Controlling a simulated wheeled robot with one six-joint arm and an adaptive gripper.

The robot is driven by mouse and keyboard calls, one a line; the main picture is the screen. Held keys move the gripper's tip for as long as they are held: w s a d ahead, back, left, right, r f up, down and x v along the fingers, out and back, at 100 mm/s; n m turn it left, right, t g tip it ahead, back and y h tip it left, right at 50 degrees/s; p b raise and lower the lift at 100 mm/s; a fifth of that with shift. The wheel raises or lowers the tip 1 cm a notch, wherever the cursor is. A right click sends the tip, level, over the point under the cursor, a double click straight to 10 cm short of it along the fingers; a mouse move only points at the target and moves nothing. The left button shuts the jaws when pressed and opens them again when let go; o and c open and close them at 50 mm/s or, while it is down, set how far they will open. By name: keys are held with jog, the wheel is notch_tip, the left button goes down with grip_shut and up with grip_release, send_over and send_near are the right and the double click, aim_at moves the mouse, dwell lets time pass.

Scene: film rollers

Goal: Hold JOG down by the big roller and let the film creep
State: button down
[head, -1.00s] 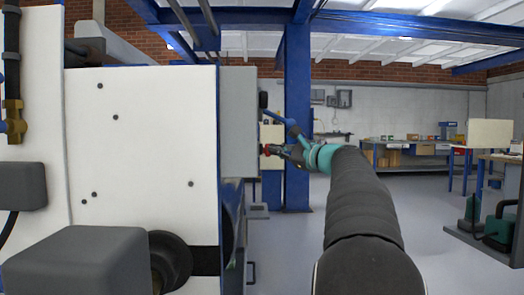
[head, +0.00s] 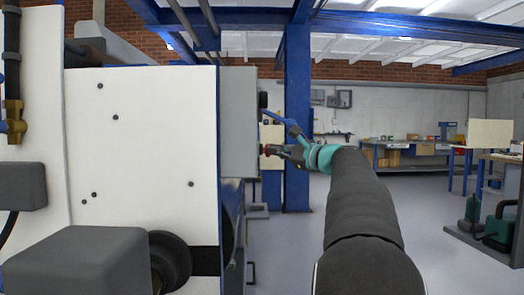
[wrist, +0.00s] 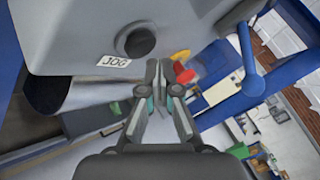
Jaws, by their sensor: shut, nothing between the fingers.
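In the wrist view a grey control box (wrist: 210,30) carries a white JOG label (wrist: 114,61) beside a dark round button or hole (wrist: 136,42). The same box (head: 238,125) shows edge-on in the head view, its front face turned away. My gripper (wrist: 159,68) is shut and empty, its fingertips by the lower edge of the box, right of the label in the wrist view. In the head view my gripper (head: 275,150) is close to the box's right side; I cannot tell whether it touches. A rounded grey surface (wrist: 75,95), possibly the big roller, lies below the label.
A red part (wrist: 182,55) and a yellow part (wrist: 187,75) sit just right of my fingertips in the wrist view. A white machine panel (head: 145,140) fills the left; open floor (head: 440,220) lies right.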

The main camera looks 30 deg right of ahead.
jog(key=shift+w+a, duration=0.1)
jog(key=shift+a, duration=0.1)
jog(key=shift+w+a, duration=0.1)
jog(key=shift+a, duration=0.05)
jog(key=shift+w+a, duration=0.25)
jog(key=shift+a, duration=0.2)
dwell(1.5)
jog(key=shift+s+d, duration=0.1)
jog(key=shift+d, duration=0.1)
dwell(2.1)
jog(key=shift+s+d, duration=0.35)
jog(key=shift+d, duration=0.25)
jog(key=s+d, duration=0.1)
jog(key=d+p, duration=0.1)
jog(key=d, duration=0.1)
jog(key=s+d, duration=0.1)
jog(key=shift+s+d+p, duration=0.15)
jog(key=shift+s+p, duration=0.2)
dwell(0.6)
